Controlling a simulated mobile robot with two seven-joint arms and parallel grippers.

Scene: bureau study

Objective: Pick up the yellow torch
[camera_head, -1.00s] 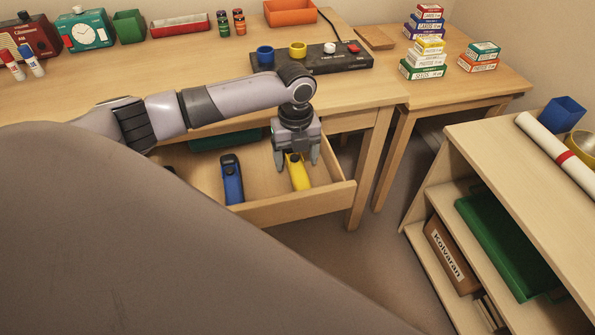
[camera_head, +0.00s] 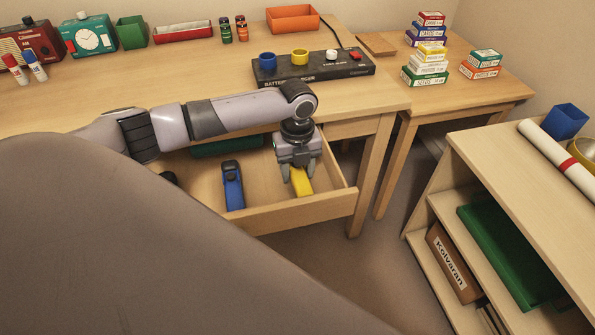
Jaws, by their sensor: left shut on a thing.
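The yellow torch (camera_head: 302,184) is in the open desk drawer (camera_head: 300,214), near its right side. My left gripper (camera_head: 298,180) reaches down from above and is shut on the torch. The gripper hides the torch's upper end. I cannot tell whether the torch still touches the drawer floor. A blue torch (camera_head: 233,188) lies to the left in the same drawer. My right gripper is not in view.
A dark battery charger (camera_head: 338,69) with blue and yellow rings stands on the desk above the drawer. A green item (camera_head: 225,147) and a dark item (camera_head: 169,177) are also in the drawer. A shelf unit (camera_head: 483,150) stands at the right.

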